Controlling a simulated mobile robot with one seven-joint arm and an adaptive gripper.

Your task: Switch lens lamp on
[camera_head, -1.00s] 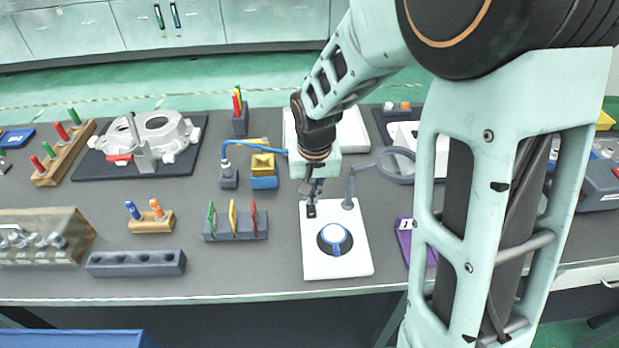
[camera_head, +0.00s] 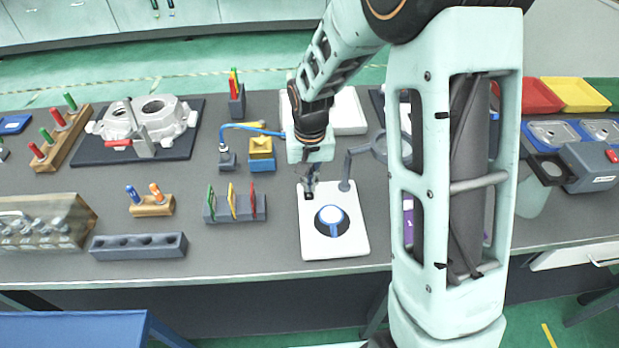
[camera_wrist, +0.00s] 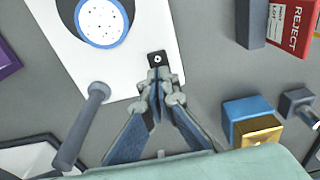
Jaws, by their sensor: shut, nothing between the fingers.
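The lens lamp has a white base plate (camera_head: 312,248), a grey post (camera_head: 346,172) and a ring-shaped lens head (camera_head: 378,147), partly hidden behind my arm. A blue-rimmed round dial (camera_head: 331,220) sits on the plate and also shows in the wrist view (camera_wrist: 102,22). A small black switch (camera_wrist: 157,57) with a pale dot sits at the plate's edge, near the post. My gripper (camera_wrist: 160,76) is shut and empty, its fingertips right at the switch; touching or just above, I cannot tell. In the head view my gripper (camera_head: 309,190) points down there. I cannot tell whether the lamp is lit.
Left of the plate stand a rack with coloured tags (camera_head: 235,208) and a blue-and-yellow block (camera_head: 261,153). A white tray (camera_head: 350,112) lies behind my gripper. A casting (camera_head: 150,122) rests on a dark mat at the left. Bare bench lies in front of the rack.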

